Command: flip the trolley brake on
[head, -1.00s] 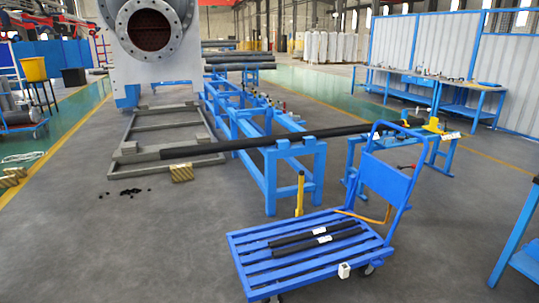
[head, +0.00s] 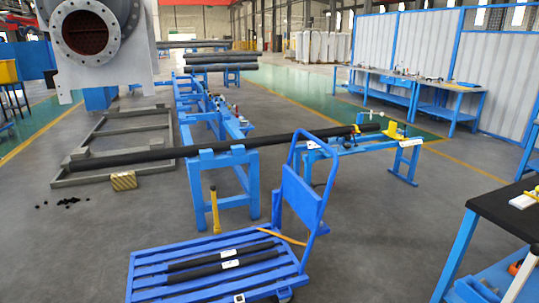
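The blue trolley (head: 190,244) stands at the bottom centre of the head view, with a slatted deck and an upright panel and handle (head: 303,198) at its right end. Two black bars (head: 217,262) with white labels lie on the deck. A yellow upright post (head: 214,210) shows by the deck's far edge. An orange curved piece (head: 280,237) shows near the foot of the handle panel. A small white block (head: 240,298) shows at the deck's near edge. I cannot tell which part is the brake. The trolley's near edge and wheels are mostly cut off or hidden. Neither gripper is in view.
A long black pipe (head: 170,154) rests on blue supports behind the trolley. A black-topped workbench (head: 498,212) stands at the near right. Grey floor is clear between it and the trolley. A grey frame (head: 100,174) lies at the left on the floor.

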